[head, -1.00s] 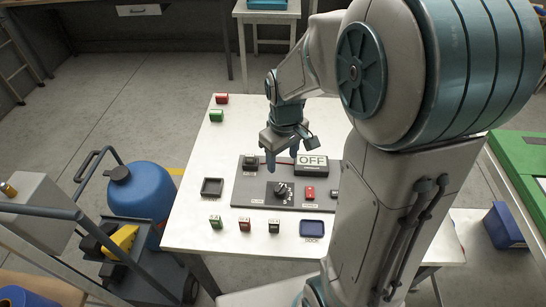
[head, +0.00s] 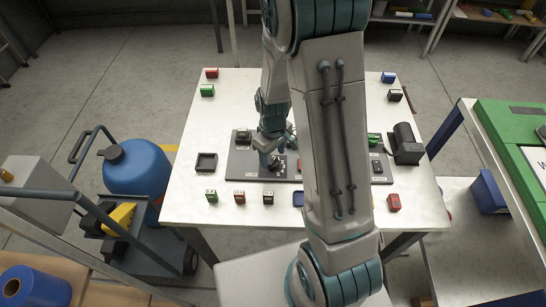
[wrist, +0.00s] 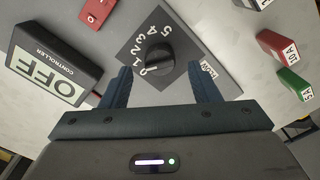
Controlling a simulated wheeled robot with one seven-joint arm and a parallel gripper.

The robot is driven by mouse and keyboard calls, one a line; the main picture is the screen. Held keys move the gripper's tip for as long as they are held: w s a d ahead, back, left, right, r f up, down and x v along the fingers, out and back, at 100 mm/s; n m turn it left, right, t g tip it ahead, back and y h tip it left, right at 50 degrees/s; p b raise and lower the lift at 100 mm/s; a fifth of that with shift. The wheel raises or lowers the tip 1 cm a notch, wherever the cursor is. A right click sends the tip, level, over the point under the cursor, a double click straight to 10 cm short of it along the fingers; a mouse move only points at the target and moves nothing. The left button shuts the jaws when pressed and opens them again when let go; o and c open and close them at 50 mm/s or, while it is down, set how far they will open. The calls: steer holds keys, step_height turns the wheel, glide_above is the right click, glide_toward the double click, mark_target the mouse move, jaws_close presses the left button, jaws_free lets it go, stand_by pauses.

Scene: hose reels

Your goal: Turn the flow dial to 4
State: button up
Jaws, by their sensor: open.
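The flow dial (wrist: 160,57) is a black round knob on a dark square plate (wrist: 188,30) with white numbers curving around it. I cannot tell for sure which number it points to. My gripper (wrist: 161,74) is open in the wrist view, one finger to each side of the dial's near edge, with gaps between fingers and knob. In the head view my gripper (head: 271,159) is low over the grey panel (head: 240,166), beside the dial, which my gripper and arm partly hide.
A controller box reading OFF (wrist: 48,75) lies left of the dial in the wrist view, near my left finger. A red block (wrist: 97,14) is beyond it. Red (wrist: 279,47) and green (wrist: 294,84) fuse-like blocks stand right on the white table (head: 185,200).

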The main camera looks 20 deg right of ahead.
mark_target(273, 163)
steer(key=shift+f, duration=1.35)
steer(key=c, duration=1)
